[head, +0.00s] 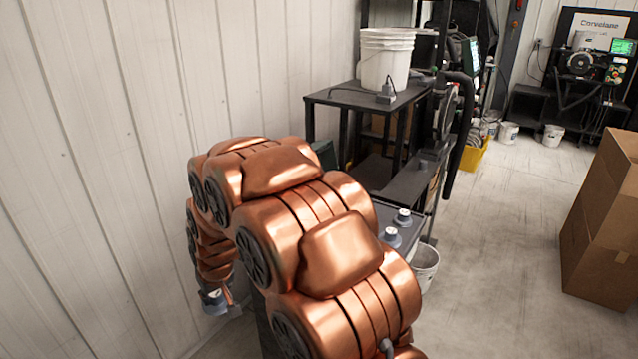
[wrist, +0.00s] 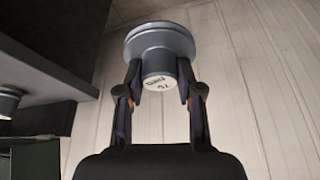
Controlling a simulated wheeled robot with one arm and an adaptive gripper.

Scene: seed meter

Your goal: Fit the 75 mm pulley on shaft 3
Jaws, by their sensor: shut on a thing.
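My gripper (wrist: 159,84) is shut on a grey pulley (wrist: 160,38) by its narrow hub in the wrist view. The hub's pale end face carries dark lettering that seems to read 75. The wide flange lies beyond the fingertips. In the head view my gripper (head: 228,300) hangs low at the left, close to the white wall, with the pulley (head: 213,302) partly showing. I cannot make out shaft 3 or its number in either view.
A black table (head: 330,97) with white buckets (head: 385,62) is behind. Cardboard boxes (head: 603,215) stand at the right. The floor between is clear.

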